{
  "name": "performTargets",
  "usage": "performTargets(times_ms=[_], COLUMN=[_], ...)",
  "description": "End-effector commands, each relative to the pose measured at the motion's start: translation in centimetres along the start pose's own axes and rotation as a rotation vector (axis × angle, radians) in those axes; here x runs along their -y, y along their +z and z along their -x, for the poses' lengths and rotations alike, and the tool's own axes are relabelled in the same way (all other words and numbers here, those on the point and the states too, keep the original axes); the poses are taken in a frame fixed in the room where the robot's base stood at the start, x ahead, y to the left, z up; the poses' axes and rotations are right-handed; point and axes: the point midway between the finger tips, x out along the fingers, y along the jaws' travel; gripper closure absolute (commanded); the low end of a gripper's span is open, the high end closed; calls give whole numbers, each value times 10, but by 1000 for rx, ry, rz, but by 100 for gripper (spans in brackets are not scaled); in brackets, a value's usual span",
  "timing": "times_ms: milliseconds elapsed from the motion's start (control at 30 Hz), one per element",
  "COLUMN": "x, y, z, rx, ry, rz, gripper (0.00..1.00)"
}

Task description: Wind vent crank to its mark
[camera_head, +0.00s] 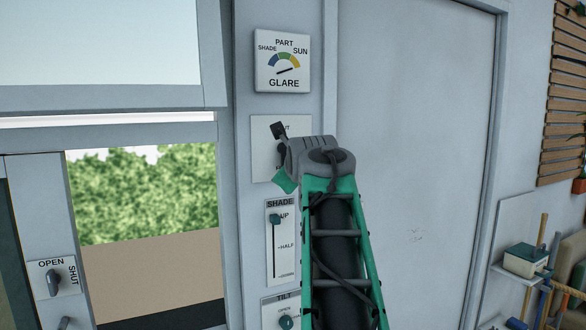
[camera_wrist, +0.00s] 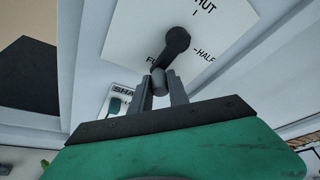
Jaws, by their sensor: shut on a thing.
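The vent crank (camera_wrist: 176,42) is a dark arm on a round hub, on a white plate (camera_wrist: 120,40) lettered SHUT, HALF and a partly hidden word starting with FU. In the wrist view the crank arm points down from its hub, over that FU word. My gripper (camera_wrist: 164,88) is shut on the grey knob (camera_wrist: 158,82) at the crank's end, one finger on each side. In the head view the crank (camera_head: 279,131) shows only in part. My gripper and arm cover much of its plate (camera_head: 262,160) and its lettering.
A GLARE dial (camera_head: 282,60) above has its needle toward the yellow SUN end. Below are a SHADE slider (camera_head: 275,219), its knob near UP, and a TILT knob (camera_head: 286,322). An OPEN/SHUT knob (camera_head: 54,280) is at left.

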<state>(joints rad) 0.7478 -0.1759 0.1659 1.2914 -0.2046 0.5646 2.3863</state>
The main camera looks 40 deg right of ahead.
Motion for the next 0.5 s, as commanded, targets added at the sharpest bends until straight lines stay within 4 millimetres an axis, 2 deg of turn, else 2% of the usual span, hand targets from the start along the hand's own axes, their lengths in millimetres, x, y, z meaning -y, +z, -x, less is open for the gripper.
performTargets(times_ms=[33,400,433,500], x=[2,3,3,3], y=[5,6,6,6], z=[2,2,2,2], rx=[10,13,13,13], ry=[-4,-5,-5,-5], rz=[-2,-4,-4,-4], gripper=[100,100,77,71])
